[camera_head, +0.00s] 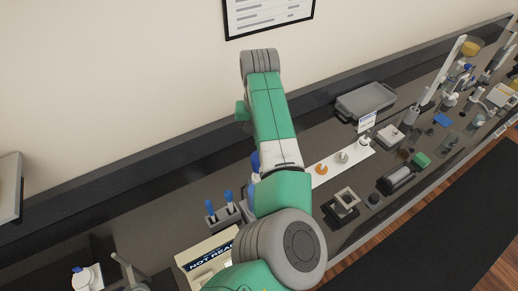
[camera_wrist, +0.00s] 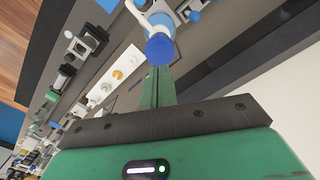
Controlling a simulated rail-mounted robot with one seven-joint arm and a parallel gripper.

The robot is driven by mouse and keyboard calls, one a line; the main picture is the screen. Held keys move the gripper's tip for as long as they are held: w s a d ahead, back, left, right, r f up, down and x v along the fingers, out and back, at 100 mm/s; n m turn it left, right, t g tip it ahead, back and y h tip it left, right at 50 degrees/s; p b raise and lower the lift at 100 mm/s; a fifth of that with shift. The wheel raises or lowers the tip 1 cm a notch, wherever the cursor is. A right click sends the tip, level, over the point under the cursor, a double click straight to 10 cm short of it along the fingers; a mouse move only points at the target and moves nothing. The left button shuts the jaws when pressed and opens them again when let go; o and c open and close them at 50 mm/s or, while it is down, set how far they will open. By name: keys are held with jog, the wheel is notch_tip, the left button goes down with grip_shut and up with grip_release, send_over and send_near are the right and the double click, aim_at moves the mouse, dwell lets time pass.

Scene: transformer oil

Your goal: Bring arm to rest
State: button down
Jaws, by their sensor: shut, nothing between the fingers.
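My arm (camera_head: 272,120) is green, white and grey and rises across the middle of the head view, above the dark bench. My gripper (camera_wrist: 160,72) shows in the wrist view as narrow green fingers, together with nothing held between them. A round blue cap or knob (camera_wrist: 160,48) on a white piece of equipment appears just beyond the fingertips. I cannot tell whether it touches them. In the head view my arm hides part of the bench, and the fingers cannot be made out clearly.
The dark bench (camera_head: 150,215) runs along the wall. A white strip (camera_head: 347,164) with small items, a grey tray (camera_head: 365,101) and blue-topped tools in a holder (camera_head: 222,217) stand near my arm. A framed notice (camera_head: 268,15) hangs above. More equipment crowds the right end.

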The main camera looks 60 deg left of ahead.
notch_tip(320, 180, up, 2)
jog(key=shift+p, duration=0.5)
